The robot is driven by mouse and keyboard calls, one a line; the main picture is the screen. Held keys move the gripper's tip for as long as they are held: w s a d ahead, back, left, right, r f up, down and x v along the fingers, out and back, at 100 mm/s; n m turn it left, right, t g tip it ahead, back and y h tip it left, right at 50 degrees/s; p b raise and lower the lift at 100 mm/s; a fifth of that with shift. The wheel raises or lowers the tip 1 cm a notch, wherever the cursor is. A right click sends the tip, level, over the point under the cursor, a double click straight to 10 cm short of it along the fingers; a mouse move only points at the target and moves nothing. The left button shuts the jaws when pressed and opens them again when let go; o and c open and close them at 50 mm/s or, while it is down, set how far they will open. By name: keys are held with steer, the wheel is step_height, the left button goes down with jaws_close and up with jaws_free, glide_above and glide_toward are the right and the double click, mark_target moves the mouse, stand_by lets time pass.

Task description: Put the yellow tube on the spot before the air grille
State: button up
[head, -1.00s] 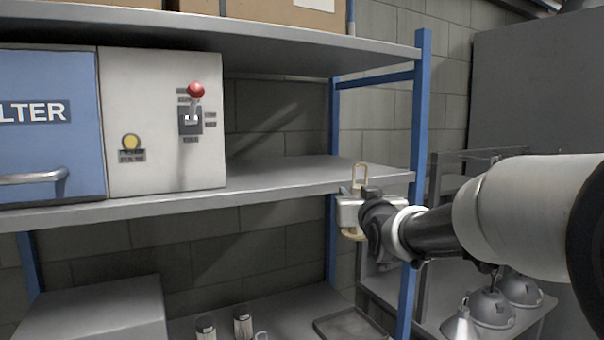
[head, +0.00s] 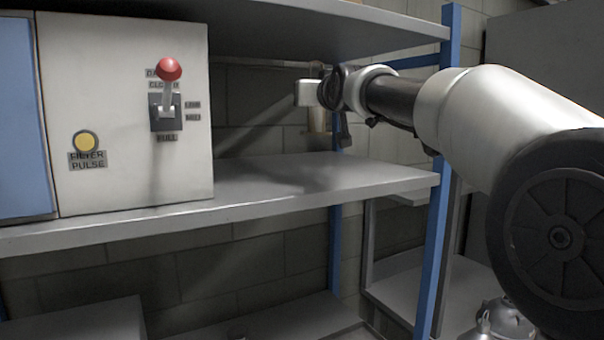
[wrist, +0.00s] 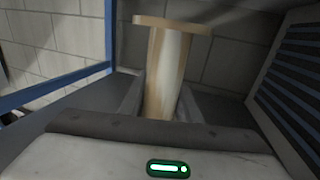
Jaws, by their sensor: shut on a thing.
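The yellow tube (wrist: 168,70), pale yellow with a wide flat flange at its end, is between the fingers of my gripper (wrist: 163,103) in the wrist view. My gripper (head: 312,95) is shut on it. In the head view the gripper hangs above the right part of the middle shelf, and the tube (head: 318,121) shows only as a small tan piece below it, clear of the shelf. The air grille (wrist: 295,75), a panel with dark slats, is at the right of the wrist view. I cannot make out a marked spot in front of it.
The middle shelf (head: 310,175) has bare room right of the white control box (head: 120,110), which carries a red-knobbed lever (head: 168,85) and a yellow button (head: 85,141). An upper shelf (head: 260,30) is overhead. A blue post (head: 430,240) stands beside my arm.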

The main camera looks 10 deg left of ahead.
mark_target(312, 119)
step_height(312, 119, down, 5)
steer(key=shift+f, duration=2.3)
steer(key=shift+f+b, duration=0.15)
steer(key=shift+b, duration=0.2)
steer(key=o, duration=1.2)
steer(key=shift+o, duration=0.2)
